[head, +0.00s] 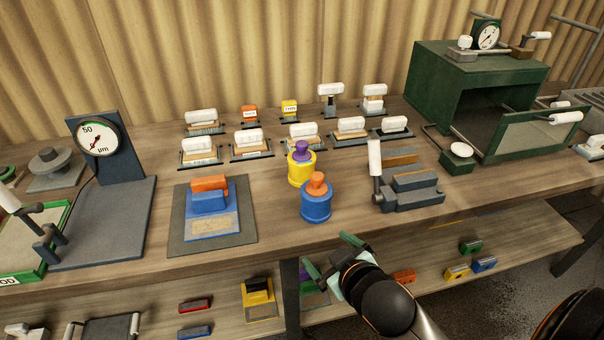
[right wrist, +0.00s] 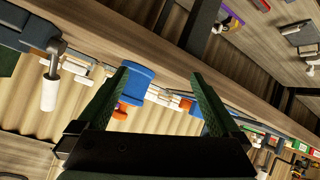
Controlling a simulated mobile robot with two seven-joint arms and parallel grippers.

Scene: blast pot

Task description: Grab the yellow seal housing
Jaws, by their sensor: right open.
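A yellow round housing (head: 300,172) with a purple knob on top stands upright on the bench, near its middle. I take it to be the yellow seal housing. A similar blue housing (head: 316,207) with an orange knob stands just in front of it. My right gripper (head: 332,257) is open and empty at the bench's front edge, nearer to me than both housings and apart from them. In the right wrist view, the blue housing (right wrist: 137,82) shows between the spread fingers, beyond their tips. I cannot make out the yellow housing there. My left gripper is not in view.
A grey vise-like fixture (head: 410,195) with a white handle stands right of the housings. A blue block assembly on a dark mat (head: 180,240) lies left. Labelled blocks line the back. A green box (head: 430,80) stands back right. The lower shelf (head: 520,240) holds coloured blocks.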

